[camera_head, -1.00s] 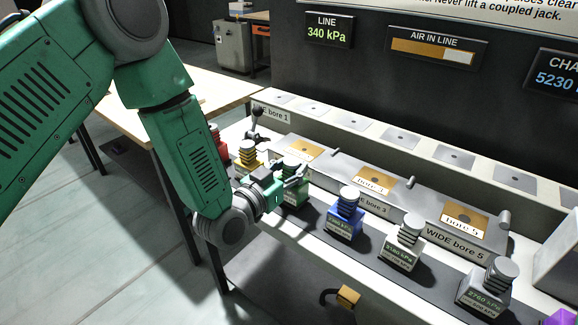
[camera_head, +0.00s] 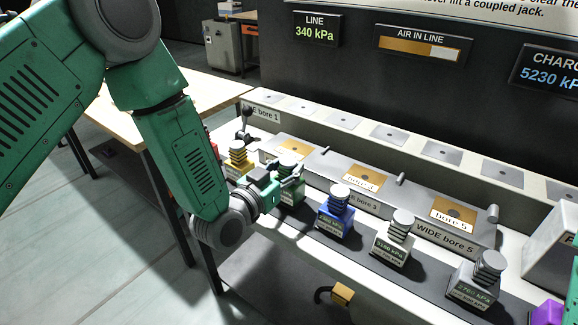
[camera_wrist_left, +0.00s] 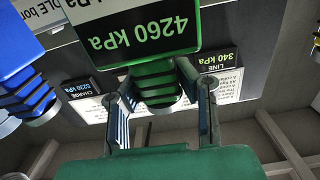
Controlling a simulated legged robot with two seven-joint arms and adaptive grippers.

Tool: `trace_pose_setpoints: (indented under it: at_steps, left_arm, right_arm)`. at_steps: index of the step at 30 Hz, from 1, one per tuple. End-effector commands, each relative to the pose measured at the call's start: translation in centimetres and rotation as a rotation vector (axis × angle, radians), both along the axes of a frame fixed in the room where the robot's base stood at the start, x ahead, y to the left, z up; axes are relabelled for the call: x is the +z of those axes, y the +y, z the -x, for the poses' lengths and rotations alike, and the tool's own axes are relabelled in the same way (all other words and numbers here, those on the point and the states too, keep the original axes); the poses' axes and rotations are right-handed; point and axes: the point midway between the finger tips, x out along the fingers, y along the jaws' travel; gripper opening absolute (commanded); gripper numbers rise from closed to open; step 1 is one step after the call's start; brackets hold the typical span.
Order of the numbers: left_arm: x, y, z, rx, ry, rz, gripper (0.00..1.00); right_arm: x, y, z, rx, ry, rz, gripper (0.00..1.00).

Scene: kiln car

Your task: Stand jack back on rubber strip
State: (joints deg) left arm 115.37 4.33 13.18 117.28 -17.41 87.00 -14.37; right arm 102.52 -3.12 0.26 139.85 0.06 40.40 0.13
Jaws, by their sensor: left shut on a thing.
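The green jack (camera_head: 291,190) stands in line with the other jacks along the dark rubber strip (camera_head: 365,243) in the head view. My left gripper (camera_head: 290,177) is shut on its ribbed upper part. In the left wrist view, the green jack (camera_wrist_left: 158,50) appears upside down with the label 4260 kPa, and the fingers of my left gripper (camera_wrist_left: 160,92) lie on both sides of its green ribs. Its base is partly hidden by my gripper in the head view, so I cannot tell whether it touches the strip. My right gripper is out of view.
A white jack (camera_head: 392,246), a grey jack (camera_head: 473,287) and a purple object (camera_head: 548,313) follow rightward. Bore plates (camera_head: 454,210) lie behind.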

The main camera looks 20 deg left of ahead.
Motion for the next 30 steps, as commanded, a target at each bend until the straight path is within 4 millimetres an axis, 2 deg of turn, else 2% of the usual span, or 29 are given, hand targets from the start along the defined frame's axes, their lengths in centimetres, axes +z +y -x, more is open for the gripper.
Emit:
trace_pose_setpoints:
  at_steps: [30]
  left_arm:
    - [-0.9, 0.0, -0.1, 0.001, -0.005, 0.002, 0.0]
  right_arm:
    - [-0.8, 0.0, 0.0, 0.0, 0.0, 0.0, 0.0]
